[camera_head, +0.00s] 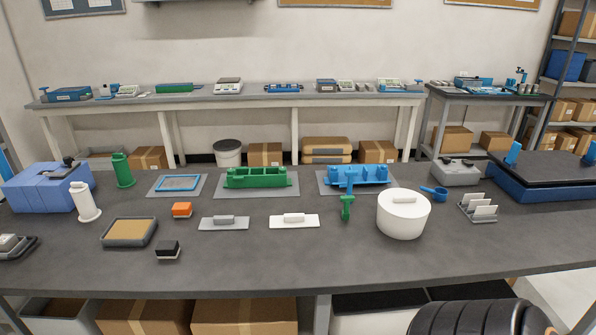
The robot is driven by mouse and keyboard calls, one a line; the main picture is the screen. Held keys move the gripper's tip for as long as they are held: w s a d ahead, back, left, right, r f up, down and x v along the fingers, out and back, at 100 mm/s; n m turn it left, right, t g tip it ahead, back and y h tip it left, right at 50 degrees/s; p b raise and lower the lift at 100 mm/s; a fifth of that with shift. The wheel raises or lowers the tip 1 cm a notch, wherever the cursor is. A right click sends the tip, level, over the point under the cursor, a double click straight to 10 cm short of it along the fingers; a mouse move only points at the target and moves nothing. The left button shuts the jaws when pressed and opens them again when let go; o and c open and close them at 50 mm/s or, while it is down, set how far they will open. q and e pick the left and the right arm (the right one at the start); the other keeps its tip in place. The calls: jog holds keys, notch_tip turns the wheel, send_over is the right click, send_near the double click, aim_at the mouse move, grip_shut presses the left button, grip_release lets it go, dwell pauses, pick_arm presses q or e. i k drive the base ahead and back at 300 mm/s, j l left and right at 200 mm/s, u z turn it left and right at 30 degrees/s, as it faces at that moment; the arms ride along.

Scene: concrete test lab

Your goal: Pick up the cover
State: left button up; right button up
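No part is clearly marked as the cover, and several things could be one. A white plate with a block handle (294,220) lies flat at the middle of the dark table. A grey plate with a similar handle (224,223) lies flat to its left. A white round pot (403,220) stands at right of the middle, with a lid-like top and a small handle bar.
The dark table (330,264) also carries a green fixture (256,178), a blue fixture (355,176), a green upright tool (347,207), a blue scoop (436,192), a white slotted rack (480,208) and a tan-filled tray (129,232). The front strip is clear.

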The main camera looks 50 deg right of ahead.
aim_at(293, 221)
jog(key=z, duration=1.65)
